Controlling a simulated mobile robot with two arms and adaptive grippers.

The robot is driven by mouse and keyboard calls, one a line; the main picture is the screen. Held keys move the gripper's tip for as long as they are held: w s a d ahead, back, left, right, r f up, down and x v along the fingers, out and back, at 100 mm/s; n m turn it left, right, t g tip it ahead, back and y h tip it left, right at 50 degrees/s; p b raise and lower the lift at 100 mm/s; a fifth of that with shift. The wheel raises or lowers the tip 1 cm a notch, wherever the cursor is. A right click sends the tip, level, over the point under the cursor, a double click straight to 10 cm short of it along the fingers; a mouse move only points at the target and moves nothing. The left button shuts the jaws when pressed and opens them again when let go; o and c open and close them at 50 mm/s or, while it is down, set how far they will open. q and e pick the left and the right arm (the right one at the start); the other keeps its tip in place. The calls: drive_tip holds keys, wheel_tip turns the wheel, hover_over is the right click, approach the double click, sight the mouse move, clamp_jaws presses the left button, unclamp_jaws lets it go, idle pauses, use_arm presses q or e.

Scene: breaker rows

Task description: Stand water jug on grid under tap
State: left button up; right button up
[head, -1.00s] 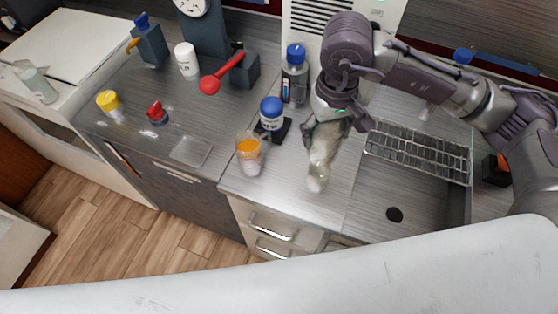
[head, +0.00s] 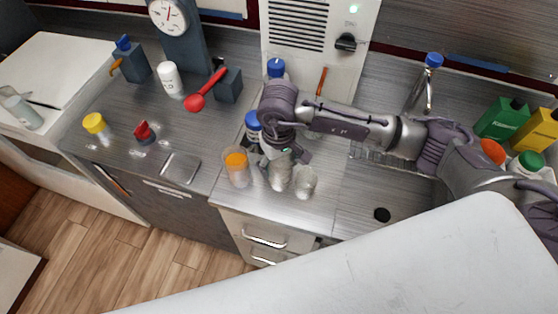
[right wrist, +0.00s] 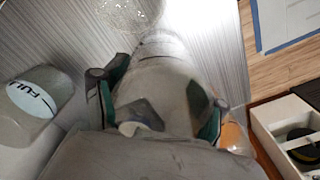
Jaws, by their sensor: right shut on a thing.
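My right gripper (head: 285,157) is shut on the water jug (head: 280,177), a clear greyish vessel. In the right wrist view the jug (right wrist: 155,85) is between the two fingers of my gripper (right wrist: 155,108). It is over the counter, left of the sink; I cannot tell if it touches the counter. The grid (head: 372,156) lies across the back of the sink, partly hidden by my right arm. The tap (head: 431,72), with a blue top, rises behind the sink, right of the jug. My left gripper is not in view.
A clear glass (head: 305,183) stands just right of the jug. A cup with orange contents (head: 236,170) stands close on its left. A blue-capped container (head: 252,122) is behind. Green (head: 498,118) and yellow (head: 536,130) containers stand right of the sink.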

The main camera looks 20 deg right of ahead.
drive_tip(key=shift+f, duration=0.15)
drive_tip(key=o, duration=1.8)
drive_tip(key=shift+c, duration=0.2)
